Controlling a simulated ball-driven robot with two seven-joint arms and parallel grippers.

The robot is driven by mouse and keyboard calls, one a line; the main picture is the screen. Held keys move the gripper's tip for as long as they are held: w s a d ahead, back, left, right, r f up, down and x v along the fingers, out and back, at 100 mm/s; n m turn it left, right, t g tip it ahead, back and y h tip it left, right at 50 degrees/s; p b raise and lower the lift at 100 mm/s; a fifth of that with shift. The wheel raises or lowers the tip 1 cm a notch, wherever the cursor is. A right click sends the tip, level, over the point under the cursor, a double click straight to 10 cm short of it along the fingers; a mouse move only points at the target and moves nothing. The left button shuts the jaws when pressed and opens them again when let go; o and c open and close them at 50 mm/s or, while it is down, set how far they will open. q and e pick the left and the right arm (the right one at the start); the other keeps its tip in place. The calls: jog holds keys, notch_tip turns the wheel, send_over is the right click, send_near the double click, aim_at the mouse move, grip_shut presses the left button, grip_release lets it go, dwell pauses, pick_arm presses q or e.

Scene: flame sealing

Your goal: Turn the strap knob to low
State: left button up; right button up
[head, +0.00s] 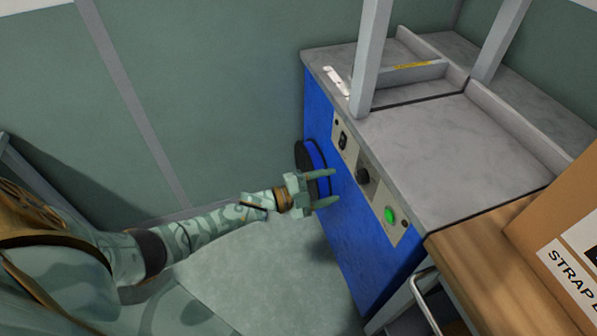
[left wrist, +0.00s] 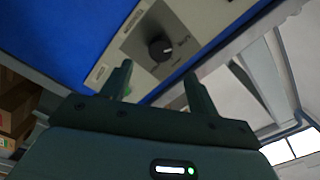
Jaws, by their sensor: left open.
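The strap knob (head: 363,176) is a small black round knob on the pale control panel of a blue machine (head: 345,222). It also shows in the left wrist view (left wrist: 160,48), with a pale pointer mark and lettering around it too small to read. My left gripper (head: 334,187) is open and empty, in front of the panel, its fingers pointing toward the machine. In the left wrist view the knob lies beyond the gap between the two fingertips (left wrist: 157,80), apart from them. My right gripper is not in view.
A black switch (head: 342,141) and a lit green button (head: 389,215) sit on the same panel. A dark round reel (head: 304,165) is on the blue side. Grey posts rise from the machine's top. A wooden table (head: 470,250) with a cardboard box (head: 565,225) stands at right.

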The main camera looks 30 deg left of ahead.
pick_arm(q)
jog(key=p+v, duration=0.1)
jog(key=v, duration=0.8)
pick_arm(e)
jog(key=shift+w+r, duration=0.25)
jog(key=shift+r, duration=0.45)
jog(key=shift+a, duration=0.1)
